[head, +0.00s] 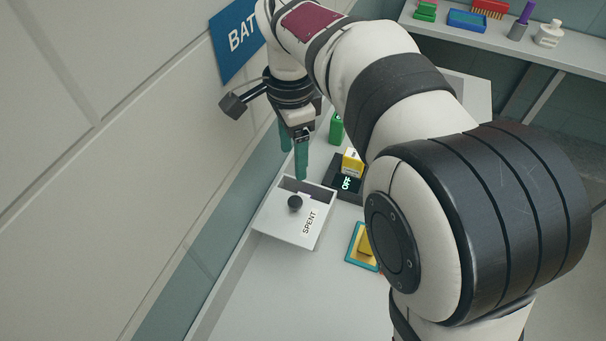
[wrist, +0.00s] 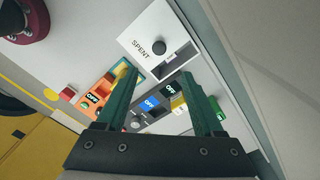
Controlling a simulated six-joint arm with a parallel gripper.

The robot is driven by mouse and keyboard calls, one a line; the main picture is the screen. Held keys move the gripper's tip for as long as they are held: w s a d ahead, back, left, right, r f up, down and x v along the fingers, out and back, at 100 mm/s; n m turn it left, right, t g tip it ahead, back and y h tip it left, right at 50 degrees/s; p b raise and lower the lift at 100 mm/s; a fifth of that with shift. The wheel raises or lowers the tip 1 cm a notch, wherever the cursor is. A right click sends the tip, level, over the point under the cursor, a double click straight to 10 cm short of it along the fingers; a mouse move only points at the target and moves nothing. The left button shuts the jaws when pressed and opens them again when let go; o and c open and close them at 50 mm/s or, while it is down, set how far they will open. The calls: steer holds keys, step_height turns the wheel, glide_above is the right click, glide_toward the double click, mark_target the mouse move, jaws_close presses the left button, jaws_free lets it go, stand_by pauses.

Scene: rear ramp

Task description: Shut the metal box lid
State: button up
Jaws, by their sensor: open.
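The pale metal box marked SPENT (head: 318,228) sits on the bench beside the wall. Its lid (head: 283,222) bears a dark round knob (head: 295,203) and leaves a dark gap open along the far side. In the wrist view the lid (wrist: 139,34), its knob (wrist: 158,46) and the gap show at the top, beyond my fingertips. My gripper (head: 293,158) has its two green fingers apart and empty, pointing down above the gap side of the box. It also shows in the wrist view (wrist: 159,76). I cannot tell how far above the box the fingertips are.
Behind the box stand a dark unit reading OFF (head: 348,184), a yellow block (head: 352,162) and a green item (head: 336,128). A blue-rimmed tray (head: 352,258) with a yellow piece lies to the right. The wall is close on the left; the bench in front is clear.

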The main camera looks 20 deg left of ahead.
mark_target(295, 201)
step_height(295, 201, down, 13)
steer(key=shift+f, duration=0.2)
jaws_close()
stand_by(0.3)
stand_by(1.0)
